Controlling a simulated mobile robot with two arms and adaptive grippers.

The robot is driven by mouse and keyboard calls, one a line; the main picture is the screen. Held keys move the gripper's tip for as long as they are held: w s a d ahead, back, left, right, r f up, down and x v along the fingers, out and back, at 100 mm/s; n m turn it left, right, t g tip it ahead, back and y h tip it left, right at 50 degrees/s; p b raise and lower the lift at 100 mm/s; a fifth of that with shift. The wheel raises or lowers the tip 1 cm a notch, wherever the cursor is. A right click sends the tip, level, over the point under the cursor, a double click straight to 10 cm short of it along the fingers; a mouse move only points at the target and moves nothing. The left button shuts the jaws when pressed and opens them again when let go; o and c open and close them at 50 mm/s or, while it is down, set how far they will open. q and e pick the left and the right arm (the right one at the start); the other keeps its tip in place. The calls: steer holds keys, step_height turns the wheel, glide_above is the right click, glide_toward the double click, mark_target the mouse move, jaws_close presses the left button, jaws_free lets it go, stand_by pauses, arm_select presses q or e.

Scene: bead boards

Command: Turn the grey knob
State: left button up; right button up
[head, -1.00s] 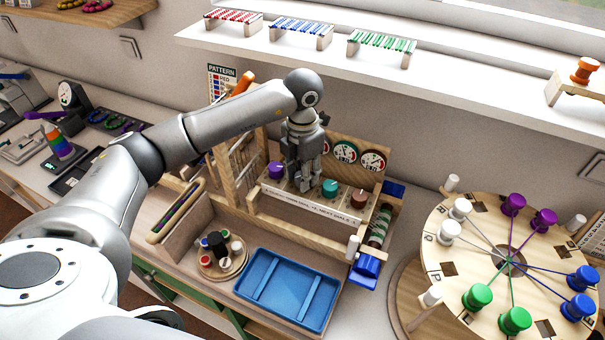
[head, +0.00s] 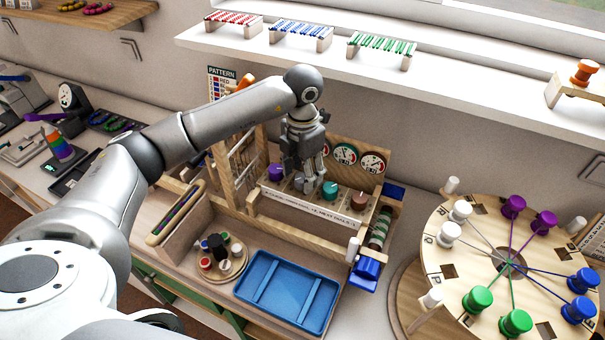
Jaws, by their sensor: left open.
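A wooden panel (head: 262,205) carries a row of knobs: a purple knob (head: 275,172) on the left, a teal knob (head: 330,189) and a brown knob (head: 358,200) on the right. I cannot make out the grey knob; my left gripper covers the spot between the purple and teal knobs. My left gripper (head: 306,184) points down over that spot, its fingers open and close to the panel. Whether it touches anything there I cannot tell. My right gripper is not in view.
Round dials (head: 345,153) stand behind the knobs. A blue tray (head: 288,290) and a round holder with small spools (head: 222,258) lie in front. A large wooden disc with coloured pegs (head: 448,265) stands to the right. A white shelf (head: 430,85) runs above.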

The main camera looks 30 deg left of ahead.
mark_target(302, 177)
arm_select(q)
step_height(302, 177, up, 11)
stand_by(0.3)
steer(key=shift+f, duration=0.15)
stand_by(0.3)
